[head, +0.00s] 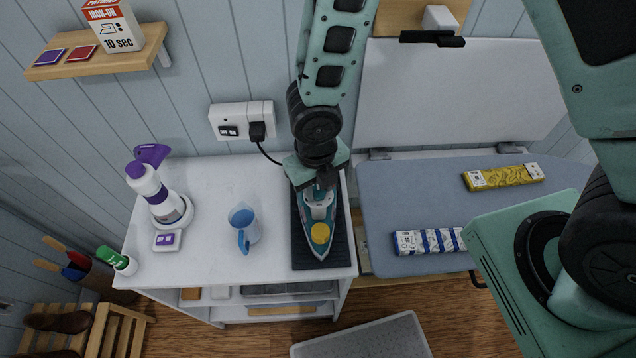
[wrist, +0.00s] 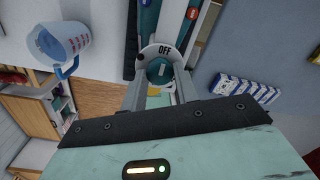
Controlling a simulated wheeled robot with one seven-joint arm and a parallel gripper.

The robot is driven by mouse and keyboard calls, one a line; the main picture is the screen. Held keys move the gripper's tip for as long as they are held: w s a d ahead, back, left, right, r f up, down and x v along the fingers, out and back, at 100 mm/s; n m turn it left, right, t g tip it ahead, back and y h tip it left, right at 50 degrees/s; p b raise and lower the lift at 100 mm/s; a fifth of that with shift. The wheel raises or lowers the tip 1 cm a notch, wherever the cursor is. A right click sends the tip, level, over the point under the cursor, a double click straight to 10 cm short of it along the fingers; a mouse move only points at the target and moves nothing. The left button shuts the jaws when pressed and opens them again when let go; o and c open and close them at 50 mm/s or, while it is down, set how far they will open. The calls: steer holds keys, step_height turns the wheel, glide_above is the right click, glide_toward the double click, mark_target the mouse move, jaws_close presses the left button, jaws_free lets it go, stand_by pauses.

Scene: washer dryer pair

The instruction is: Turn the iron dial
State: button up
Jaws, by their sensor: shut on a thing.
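The iron (head: 318,240), teal and grey with a round yellow patch on top, lies on a dark ribbed mat (head: 341,258) on the white cabinet. My gripper (head: 318,192) reaches down over the iron's rear end. In the wrist view, my gripper (wrist: 161,82) has its two fingers on either side of the round teal iron dial (wrist: 158,71), shut on it. The word OFF shows on the pale ring just beyond the dial. The fingers hide the dial's sides, and the head view does not show the dial clearly.
A blue measuring jug (head: 245,228) stands left of the iron, with a purple-topped spray bottle (head: 162,198) farther left. The ironing board (head: 420,190) at right carries yellow (head: 503,177) and blue-white (head: 430,241) packets. A plugged cord runs from the wall socket (head: 241,120) behind.

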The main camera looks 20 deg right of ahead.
steer(key=shift+m, duration=0.4)
steer(key=m+b, duration=0.1)
steer(key=m, duration=0.5)
steer(key=shift+b, duration=0.3)
steer(key=m+b, duration=0.2)
steer(key=m, duration=0.4)
steer(key=shift+w+m+g, duration=0.1)
steer(key=shift+m+g, duration=0.2)
steer(key=shift+m, duration=0.1)
steer(key=m+b, duration=0.2)
steer(key=m, duration=0.3)
steer(key=m+b, duration=0.1)
steer(key=m, duration=0.4)
steer(key=shift+y, duration=0.3)
steer(key=o, duration=1)
steer(key=shift+r+b, duration=0.15)
steer(key=shift+b, duration=0.15)
